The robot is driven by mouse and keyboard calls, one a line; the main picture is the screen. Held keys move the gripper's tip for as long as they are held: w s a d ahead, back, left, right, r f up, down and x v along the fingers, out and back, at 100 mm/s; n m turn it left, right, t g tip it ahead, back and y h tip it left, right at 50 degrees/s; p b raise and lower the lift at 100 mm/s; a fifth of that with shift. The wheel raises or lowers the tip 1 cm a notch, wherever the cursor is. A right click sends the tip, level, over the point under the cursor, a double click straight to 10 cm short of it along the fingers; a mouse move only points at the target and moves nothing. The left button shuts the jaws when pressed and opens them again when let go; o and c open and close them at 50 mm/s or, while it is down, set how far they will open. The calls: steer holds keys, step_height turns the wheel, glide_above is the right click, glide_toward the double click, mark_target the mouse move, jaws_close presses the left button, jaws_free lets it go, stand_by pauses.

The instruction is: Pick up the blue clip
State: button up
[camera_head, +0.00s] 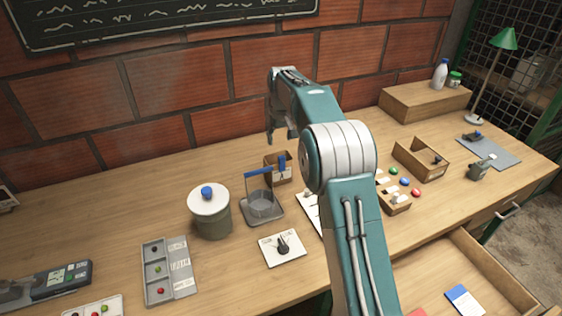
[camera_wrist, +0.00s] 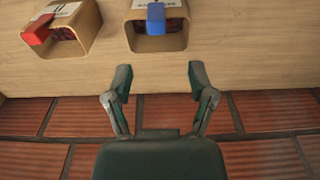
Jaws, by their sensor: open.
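In the head view the blue clip (camera_head: 282,164) shows on the box (camera_head: 271,173), which stands on the bench near the brick wall. My gripper (camera_wrist: 160,80) is open and empty, its two fingers spread below the blue clip in the picture and apart from it. In the head view my gripper (camera_head: 281,137) hangs above and behind the box, on the wall side.
A second wooden box (camera_wrist: 82,40) with a red clip (camera_wrist: 40,28) stands left of the blue one in the wrist view. A lidded canister (camera_head: 211,220) is farther left.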

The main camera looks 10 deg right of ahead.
mark_target(282, 156)
step_height(282, 156, down, 2)
steer(key=shift+w+f, duration=0.1)
steer(key=shift+s+d+f, duration=0.1)
steer(key=shift+d+f, duration=0.05)
steer(key=shift+f, duration=1.25)
steer(key=shift+s+d+f, duration=0.1)
steer(key=shift+f, duration=1.25)
steer(key=c, duration=0.8)
